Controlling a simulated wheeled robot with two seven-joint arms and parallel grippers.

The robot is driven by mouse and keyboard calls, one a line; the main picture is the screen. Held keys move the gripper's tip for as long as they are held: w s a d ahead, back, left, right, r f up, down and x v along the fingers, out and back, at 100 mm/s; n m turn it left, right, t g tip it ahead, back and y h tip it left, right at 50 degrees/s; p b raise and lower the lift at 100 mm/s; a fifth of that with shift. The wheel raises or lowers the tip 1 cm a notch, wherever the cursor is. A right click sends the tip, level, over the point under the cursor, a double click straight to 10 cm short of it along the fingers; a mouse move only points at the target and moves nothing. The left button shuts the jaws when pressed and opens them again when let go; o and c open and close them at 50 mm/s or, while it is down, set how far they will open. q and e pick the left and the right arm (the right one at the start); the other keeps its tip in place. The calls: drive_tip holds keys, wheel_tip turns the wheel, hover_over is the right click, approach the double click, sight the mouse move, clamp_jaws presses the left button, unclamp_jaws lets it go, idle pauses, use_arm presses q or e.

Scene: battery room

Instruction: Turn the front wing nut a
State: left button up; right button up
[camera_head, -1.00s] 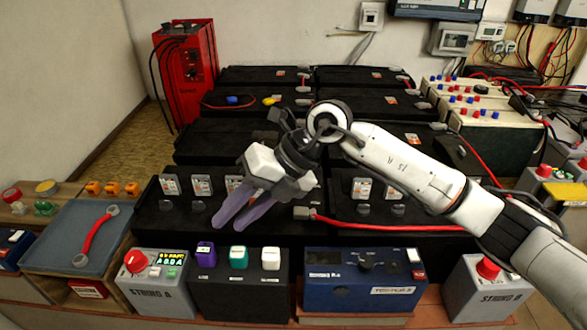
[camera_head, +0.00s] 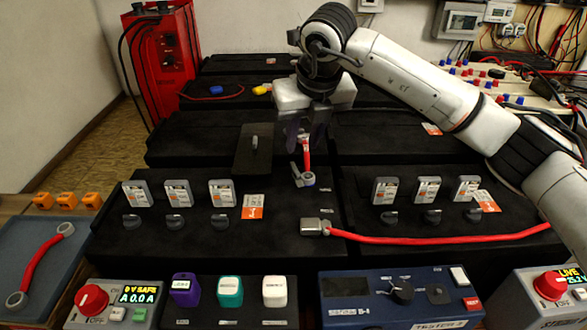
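My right gripper (camera_head: 305,138) hangs over the middle of the black battery bank, its two purple-grey fingers pointing down and apart. A short red link (camera_head: 306,150) shows between and just below the fingers; I cannot tell whether they touch it. At the link's near end is a grey lug with a small metal piece (camera_head: 302,178), likely the front wing nut; its shape is too small to make out. It lies a little below the fingertips in the picture. The link's far end is hidden behind the gripper. My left gripper is not in view.
A red cable (camera_head: 440,238) with a grey end clamp (camera_head: 315,227) lies in front. A raised dark flap (camera_head: 253,150) stands left of the gripper. Several grey-and-white caps (camera_head: 178,193) stand on the front batteries. Control boxes (camera_head: 395,298) line the front edge.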

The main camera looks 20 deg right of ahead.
sight(296, 169)
drive_tip(key=x, duration=1)
drive_tip(key=shift+b, duration=0.35)
drive_tip(key=shift+c, duration=0.3)
clamp_jaws()
